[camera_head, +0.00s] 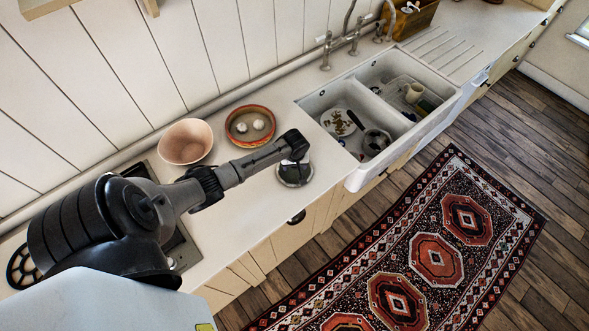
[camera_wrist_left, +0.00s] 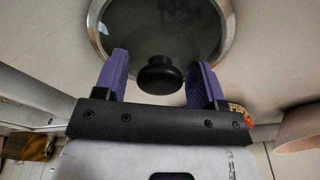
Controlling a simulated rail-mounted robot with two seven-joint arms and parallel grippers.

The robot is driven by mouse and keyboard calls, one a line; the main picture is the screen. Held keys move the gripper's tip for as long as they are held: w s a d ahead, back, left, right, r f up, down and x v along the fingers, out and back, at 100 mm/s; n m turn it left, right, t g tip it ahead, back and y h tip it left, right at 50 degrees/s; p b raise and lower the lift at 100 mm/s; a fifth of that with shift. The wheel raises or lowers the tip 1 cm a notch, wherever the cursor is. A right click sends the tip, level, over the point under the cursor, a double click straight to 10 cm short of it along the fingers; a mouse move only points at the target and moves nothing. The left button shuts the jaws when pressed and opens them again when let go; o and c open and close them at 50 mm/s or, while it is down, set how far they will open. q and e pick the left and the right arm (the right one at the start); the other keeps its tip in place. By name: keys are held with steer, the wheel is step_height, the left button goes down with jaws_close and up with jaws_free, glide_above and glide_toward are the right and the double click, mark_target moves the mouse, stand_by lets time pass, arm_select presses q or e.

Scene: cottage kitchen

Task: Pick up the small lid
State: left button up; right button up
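The small lid (camera_head: 296,178) lies on the white counter just left of the sink. In the left wrist view it is a round glass lid (camera_wrist_left: 159,28) with a metal rim and a black knob (camera_wrist_left: 160,76). My left gripper (camera_wrist_left: 161,70) is open, with a purple finger on each side of the knob and a visible gap to each. Whether the fingertips are level with the knob or above it, I cannot tell. In the head view my left gripper (camera_head: 295,147) is over the lid and hides part of it. My right gripper is not in view.
A pink bowl (camera_head: 186,142) and an orange patterned dish (camera_head: 250,126) holding two white items stand behind the left arm. The double sink (camera_head: 354,164), with dishes inside, is to the right. The counter front edge is close to the lid.

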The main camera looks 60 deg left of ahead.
arm_select(q)
steer(key=shift+f, duration=0.15)
steer(key=c, duration=0.9)
steer(key=shift+o, duration=0.2)
